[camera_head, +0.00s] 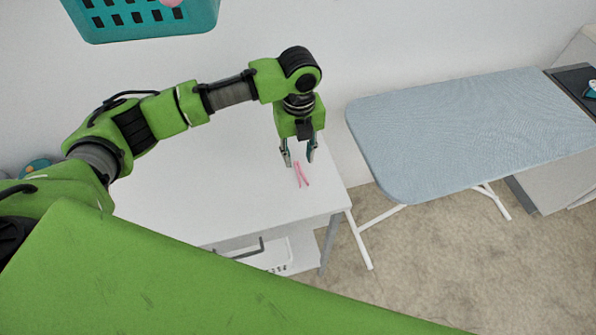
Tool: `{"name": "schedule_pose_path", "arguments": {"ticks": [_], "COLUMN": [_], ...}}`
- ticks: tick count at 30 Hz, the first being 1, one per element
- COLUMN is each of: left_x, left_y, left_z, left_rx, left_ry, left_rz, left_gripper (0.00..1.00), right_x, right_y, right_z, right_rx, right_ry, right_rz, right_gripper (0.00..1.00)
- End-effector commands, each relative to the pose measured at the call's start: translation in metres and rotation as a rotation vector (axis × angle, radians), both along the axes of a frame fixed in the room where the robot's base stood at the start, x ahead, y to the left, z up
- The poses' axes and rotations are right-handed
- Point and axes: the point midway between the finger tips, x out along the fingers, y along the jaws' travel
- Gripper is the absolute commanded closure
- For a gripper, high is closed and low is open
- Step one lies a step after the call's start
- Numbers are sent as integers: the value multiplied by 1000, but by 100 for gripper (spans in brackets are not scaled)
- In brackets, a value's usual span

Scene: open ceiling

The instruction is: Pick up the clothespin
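A pink clothespin (301,174) lies on the white table (190,205) near its right end. My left gripper (299,160) points down at it, with its two fingers spread apart. The fingertips are just above or behind the clothespin in the picture; I cannot tell the exact height. Nothing shows between the fingers apart from the table and the upper end of the clothespin. My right gripper is not in view.
An ironing board (470,130) with a blue-grey cover stands to the right of the table. A teal basket (140,18) is at the upper left by the wall. The tabletop around the clothespin is clear. Carpet (440,270) covers the floor.

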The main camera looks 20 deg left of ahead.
Motion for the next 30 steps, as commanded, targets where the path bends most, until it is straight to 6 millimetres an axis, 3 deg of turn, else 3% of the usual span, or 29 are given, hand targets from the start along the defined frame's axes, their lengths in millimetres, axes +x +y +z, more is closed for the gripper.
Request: {"name": "schedule_pose_path", "arguments": {"ticks": [7, 16, 20, 30], "left_x": [1, 1, 1, 2], "left_y": [1, 1, 1, 1], "left_z": [-34, -39, -39, -38], "left_rx": [1, 1, 0, 0], "left_ry": [3, 1, 0, 0], "left_rz": [0, -1, -1, -1], "left_gripper": [69, 69, 98, 98], "right_x": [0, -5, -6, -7], "right_y": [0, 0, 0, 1], "right_z": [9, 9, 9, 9], "right_rx": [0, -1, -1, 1], "right_ry": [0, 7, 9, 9], "right_rz": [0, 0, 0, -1], "right_gripper": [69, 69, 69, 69]}}
